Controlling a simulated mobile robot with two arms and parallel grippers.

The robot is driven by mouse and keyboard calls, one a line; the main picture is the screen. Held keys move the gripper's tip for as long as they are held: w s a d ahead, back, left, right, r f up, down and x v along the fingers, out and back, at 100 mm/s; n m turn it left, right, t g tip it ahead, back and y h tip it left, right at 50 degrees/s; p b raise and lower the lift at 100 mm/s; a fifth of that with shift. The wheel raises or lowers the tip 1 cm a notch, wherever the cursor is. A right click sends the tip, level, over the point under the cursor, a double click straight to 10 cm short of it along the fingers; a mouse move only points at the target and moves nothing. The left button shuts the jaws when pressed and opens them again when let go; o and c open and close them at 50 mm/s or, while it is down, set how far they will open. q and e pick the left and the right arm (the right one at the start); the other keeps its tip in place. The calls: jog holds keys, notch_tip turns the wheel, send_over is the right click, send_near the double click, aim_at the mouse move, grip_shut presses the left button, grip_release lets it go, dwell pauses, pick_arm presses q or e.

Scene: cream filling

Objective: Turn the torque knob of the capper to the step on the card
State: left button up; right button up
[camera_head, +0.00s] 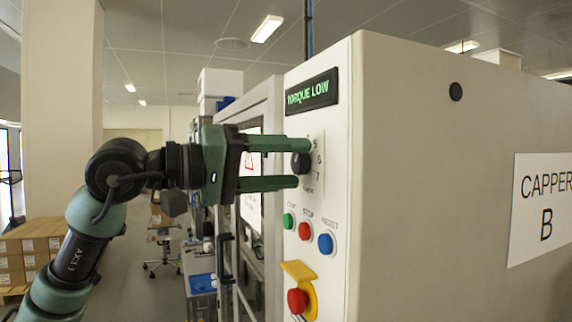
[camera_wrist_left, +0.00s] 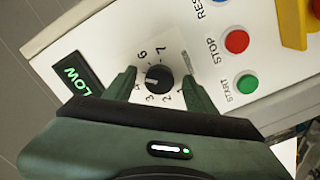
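The black torque knob (camera_head: 300,163) is on the capper's pale front panel, under a display (camera_head: 312,91) reading "TORQUE LOW" in green. In the left wrist view the knob (camera_wrist_left: 158,78) sits in a ring of step numbers, 1 to 7. Its white mark points left, toward about 4 or 5; I cannot tell which. My left gripper (camera_head: 299,162) is open, its green fingers on either side of the knob. The left wrist view shows gaps between fingers and knob. My right gripper is out of view. I see no card naming a step.
Below the knob are green (camera_head: 289,220), red (camera_head: 305,231) and blue (camera_head: 326,243) buttons, and a red emergency button (camera_head: 298,300) with a yellow guard. A "CAPPER B" sign (camera_head: 543,209) is on the side wall. Cardboard boxes (camera_head: 30,245) stand at the left.

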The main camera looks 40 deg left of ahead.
pick_arm(q)
jog(key=b+v, duration=0.3)
jog(key=v, duration=0.4)
jog(key=shift+s+a+b, duration=0.25)
jog(key=shift+s+b, duration=0.05)
dwell(0.3)
